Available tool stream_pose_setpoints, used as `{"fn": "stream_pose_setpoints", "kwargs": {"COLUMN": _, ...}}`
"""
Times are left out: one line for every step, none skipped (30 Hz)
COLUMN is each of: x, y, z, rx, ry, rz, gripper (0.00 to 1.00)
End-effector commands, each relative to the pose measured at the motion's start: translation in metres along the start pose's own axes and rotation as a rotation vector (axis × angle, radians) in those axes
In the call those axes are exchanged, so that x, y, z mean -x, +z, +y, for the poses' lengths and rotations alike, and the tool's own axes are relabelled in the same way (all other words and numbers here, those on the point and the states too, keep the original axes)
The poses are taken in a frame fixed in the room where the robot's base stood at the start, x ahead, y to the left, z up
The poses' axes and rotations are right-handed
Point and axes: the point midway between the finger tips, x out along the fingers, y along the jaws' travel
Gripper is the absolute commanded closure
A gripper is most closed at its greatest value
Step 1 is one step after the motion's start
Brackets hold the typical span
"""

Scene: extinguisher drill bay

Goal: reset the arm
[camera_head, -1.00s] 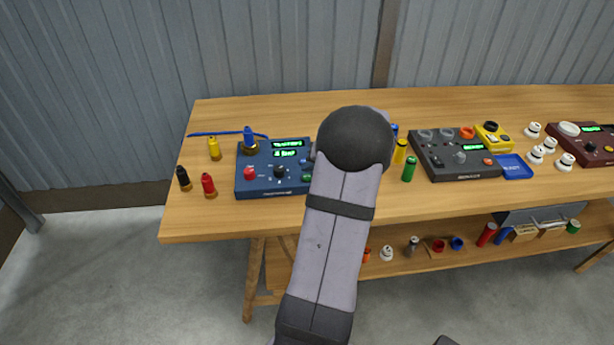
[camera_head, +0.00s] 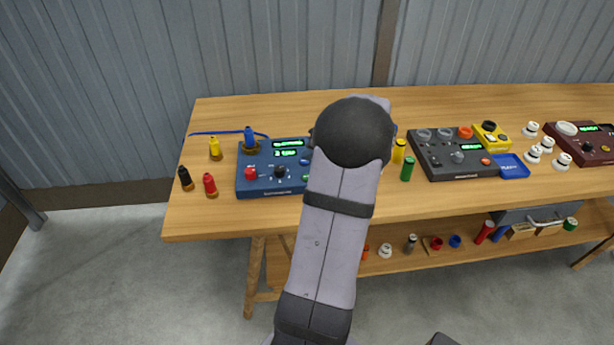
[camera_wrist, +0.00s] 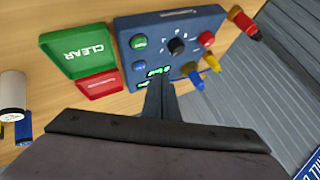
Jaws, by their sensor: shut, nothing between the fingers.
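My gripper (camera_wrist: 160,86) shows in the wrist view as dark fingers held together, with nothing between them. The fingers point at the display side of the blue control box (camera_wrist: 213,19); I cannot tell whether they touch it. In the head view my arm hides the gripper and part of that box (camera_head: 252,184). The box has a black knob (camera_wrist: 177,46), a red button (camera_wrist: 207,38), a green button (camera_wrist: 138,42) and lit green displays (camera_head: 288,143).
A green CLEAR tray (camera_wrist: 80,50) and a red tray (camera_wrist: 98,84) lie beside the box. Red (camera_head: 209,185), black (camera_head: 185,178) and yellow (camera_head: 215,148) pieces stand at the left. A dark grey box (camera_head: 460,170) and a blue tray (camera_head: 513,172) lie right.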

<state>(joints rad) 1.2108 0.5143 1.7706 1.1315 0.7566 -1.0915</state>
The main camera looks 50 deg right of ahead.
Motion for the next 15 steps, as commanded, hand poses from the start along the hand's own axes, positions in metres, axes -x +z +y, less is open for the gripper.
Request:
{"fn": "stream_pose_setpoints", "kwargs": {"x": -0.0001, "y": 0.0001, "z": 0.0001, "rx": 0.0, "ry": 0.0, "rz": 0.0, "gripper": 1.0}}
{"fn": "stream_pose_setpoints", "kwargs": {"x": -0.0001, "y": 0.0001, "z": 0.0001, "rx": 0.0, "ry": 0.0, "rz": 0.0, "gripper": 1.0}}
{"fn": "stream_pose_setpoints", "kwargs": {"x": -0.0001, "y": 0.0001, "z": 0.0001, "rx": 0.0, "ry": 0.0, "rz": 0.0, "gripper": 1.0}}
{"fn": "stream_pose_setpoints", "kwargs": {"x": -0.0001, "y": 0.0002, "z": 0.0001, "rx": 0.0, "ry": 0.0, "rz": 0.0, "gripper": 1.0}}
{"fn": "stream_pose_setpoints", "kwargs": {"x": -0.0001, "y": 0.0002, "z": 0.0001, "rx": 0.0, "ry": 0.0, "rz": 0.0, "gripper": 1.0}}
{"fn": "stream_pose_setpoints", "kwargs": {"x": -0.0001, "y": 0.0002, "z": 0.0001, "rx": 0.0, "ry": 0.0, "rz": 0.0, "gripper": 1.0}}
{"fn": "stream_pose_setpoints", "kwargs": {"x": -0.0002, "y": 0.0002, "z": 0.0001, "rx": 0.0, "ry": 0.0, "rz": 0.0, "gripper": 1.0}}
{"fn": "stream_pose_setpoints", "kwargs": {"x": -0.0002, "y": 0.0002, "z": 0.0001, "rx": 0.0, "ry": 0.0, "rz": 0.0, "gripper": 1.0}}
{"fn": "stream_pose_setpoints", "kwargs": {"x": -0.0002, "y": 0.0002, "z": 0.0001, "rx": 0.0, "ry": 0.0, "rz": 0.0, "gripper": 1.0}}
{"fn": "stream_pose_setpoints", "kwargs": {"x": -0.0002, "y": 0.0002, "z": 0.0001, "rx": -0.002, "ry": 0.0, "rz": 0.0, "gripper": 1.0}}
{"fn": "stream_pose_setpoints", "kwargs": {"x": -0.0002, "y": 0.0002, "z": 0.0001, "rx": -0.007, "ry": 0.0, "rz": 0.0, "gripper": 1.0}}
{"fn": "stream_pose_setpoints", "kwargs": {"x": -0.0002, "y": 0.0002, "z": 0.0001, "rx": -0.017, "ry": 0.0, "rz": 0.0, "gripper": 1.0}}
{"fn": "stream_pose_setpoints", "kwargs": {"x": -0.0002, "y": 0.0002, "z": 0.0001, "rx": -0.031, "ry": 0.0, "rz": 0.0, "gripper": 1.0}}
{"fn": "stream_pose_setpoints", "kwargs": {"x": -0.0002, "y": 0.0002, "z": 0.0001, "rx": -0.048, "ry": 0.0, "rz": 0.0, "gripper": 1.0}}
{"fn": "stream_pose_setpoints", "kwargs": {"x": -0.0002, "y": 0.0002, "z": 0.0002, "rx": -0.079, "ry": 0.0, "rz": 0.0, "gripper": 1.0}}
